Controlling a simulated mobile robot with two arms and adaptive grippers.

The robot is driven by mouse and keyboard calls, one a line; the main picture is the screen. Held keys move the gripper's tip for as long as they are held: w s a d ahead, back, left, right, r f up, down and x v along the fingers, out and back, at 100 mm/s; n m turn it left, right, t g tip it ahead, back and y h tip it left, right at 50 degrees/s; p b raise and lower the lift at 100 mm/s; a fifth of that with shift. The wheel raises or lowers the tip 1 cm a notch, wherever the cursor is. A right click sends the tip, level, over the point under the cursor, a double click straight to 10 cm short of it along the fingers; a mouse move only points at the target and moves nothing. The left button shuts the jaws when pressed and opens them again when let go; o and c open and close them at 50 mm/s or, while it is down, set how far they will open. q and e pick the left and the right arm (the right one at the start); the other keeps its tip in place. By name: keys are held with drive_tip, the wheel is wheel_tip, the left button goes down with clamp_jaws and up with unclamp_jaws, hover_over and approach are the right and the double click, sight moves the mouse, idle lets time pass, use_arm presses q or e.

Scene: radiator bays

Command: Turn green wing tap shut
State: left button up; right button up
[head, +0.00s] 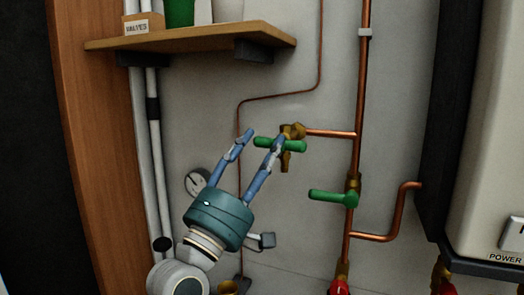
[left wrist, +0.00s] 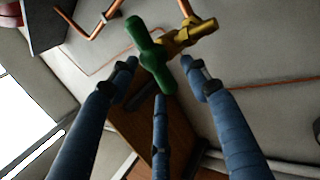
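The green wing tap (head: 291,147) is a two-armed green handle on a brass body with a downward spout. In the head view its wings lie nearly level, roughly in line with the copper stub pipe feeding it. My left gripper (head: 262,137) reaches up from below left, its blue fingers apart at the handle's left side, one passing in front of it. In the left wrist view the green handle (left wrist: 150,55) lies between the spread fingertips of my left gripper (left wrist: 160,74). I cannot tell whether any finger touches it. My right gripper is not in view.
A green lever handle (head: 328,196) sits on the vertical copper pipe (head: 362,90), below right of the tap. A wooden shelf (head: 190,44) overhangs at upper left. A round gauge (head: 197,182) is behind my gripper. A pale boiler casing (head: 487,140) stands at right.

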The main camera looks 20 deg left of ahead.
use_arm(q)
drive_tip(key=shift+d+r, duration=0.1)
drive_tip(key=shift+d, duration=0.05)
drive_tip(key=shift+s, duration=0.1)
drive_tip(key=v, duration=0.7)
drive_tip(key=shift+f, duration=0.2)
drive_tip(key=shift+s, duration=0.1)
